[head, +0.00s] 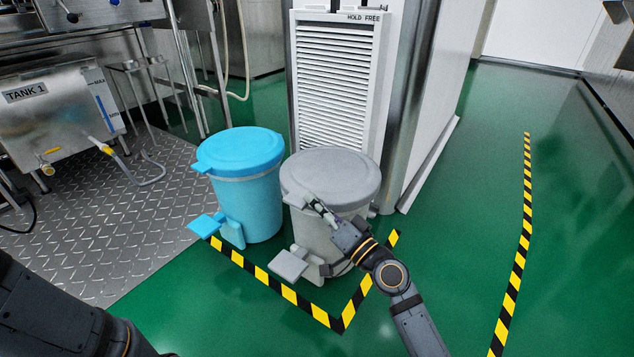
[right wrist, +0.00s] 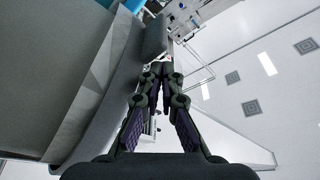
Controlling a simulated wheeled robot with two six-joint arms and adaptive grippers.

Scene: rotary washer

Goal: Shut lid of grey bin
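The grey bin (head: 328,232) stands on the green floor, with its round grey lid (head: 335,172) lying over its top. The lid looks level in the head view; whether a thin gap remains under the rim I cannot tell. My right gripper (head: 312,203) is at the front left of the lid's rim, apparently close against it. In the right wrist view, its fingers (right wrist: 160,76) come together with nothing seen between them, beside the large grey bin surface (right wrist: 50,75). My left gripper is out of view; only my left arm shows at the lower left.
A blue bin (head: 248,205) with a lid stands close on the left. A white louvred cabinet (head: 335,85) is behind. The grey bin's pedal (head: 288,264) sticks out in front. Yellow-black tape (head: 289,294) marks the floor. Open green floor lies to the right.

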